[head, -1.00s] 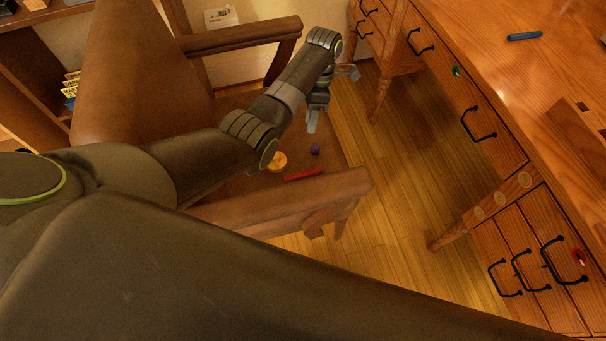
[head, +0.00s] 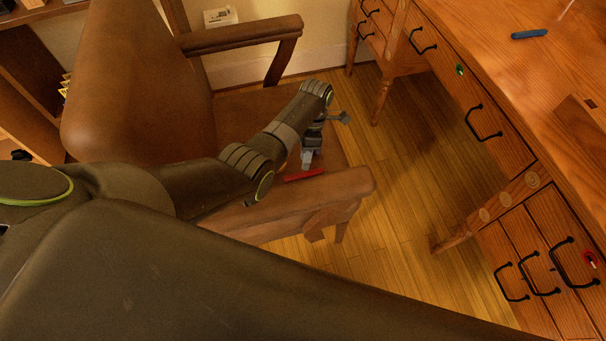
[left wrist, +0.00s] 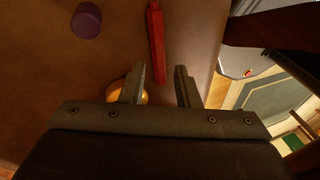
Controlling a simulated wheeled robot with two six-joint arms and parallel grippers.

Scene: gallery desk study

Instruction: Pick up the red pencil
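The red pencil (head: 305,175) lies on the brown leather seat of the chair, beside the near armrest. In the left wrist view the red pencil (left wrist: 157,42) runs away from me, with its near end between the fingertips. My left gripper (head: 308,164) is over the seat, just behind the pencil. In the left wrist view the left gripper (left wrist: 160,72) is open, its two fingers apart on either side of the pencil's near end, and not closed on it. My right gripper is not in view.
A purple round object (left wrist: 87,20) lies on the seat left of the pencil. An orange round object (left wrist: 146,96) is partly behind the left finger. The chair's near armrest (head: 300,205) stands close. The wooden desk (head: 510,90) is at the right.

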